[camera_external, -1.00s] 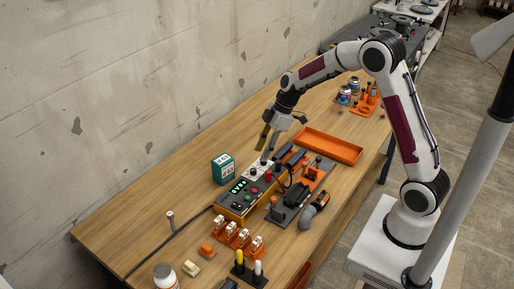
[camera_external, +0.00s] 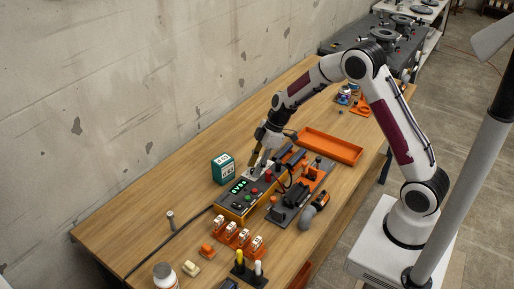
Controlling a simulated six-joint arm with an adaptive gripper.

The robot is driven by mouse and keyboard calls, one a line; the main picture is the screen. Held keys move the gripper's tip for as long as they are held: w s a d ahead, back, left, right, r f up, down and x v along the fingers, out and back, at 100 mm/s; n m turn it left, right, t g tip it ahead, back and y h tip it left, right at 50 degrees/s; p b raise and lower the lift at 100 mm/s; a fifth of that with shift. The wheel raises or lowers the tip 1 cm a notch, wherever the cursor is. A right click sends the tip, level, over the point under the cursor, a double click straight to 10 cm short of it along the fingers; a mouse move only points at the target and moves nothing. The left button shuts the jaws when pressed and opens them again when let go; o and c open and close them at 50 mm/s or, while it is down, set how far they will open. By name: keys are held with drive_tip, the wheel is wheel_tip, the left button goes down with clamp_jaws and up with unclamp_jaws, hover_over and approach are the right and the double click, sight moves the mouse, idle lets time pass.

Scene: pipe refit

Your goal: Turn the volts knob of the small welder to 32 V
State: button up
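The small welder (camera_external: 231,213) is an orange and dark box on the wooden bench, with green lit readouts and several coloured knobs or buttons on its top panel. My gripper (camera_external: 259,168) points down over the welder's far end, at its pale plate. Its two fingers look apart, and I see nothing held between them. The fingers hide part of that end, and I cannot tell whether they touch a knob. The volts knob's marking and setting are too small to read. A teal box (camera_external: 223,169) with white number panels stands left of the welder.
Right of the welder are a dark tray (camera_external: 286,214) with tools and an empty orange tray (camera_external: 331,146). The bench's left side is mostly clear.

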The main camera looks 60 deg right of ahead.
drive_tip(key=shift+f, duration=0.2)
clamp_jaws()
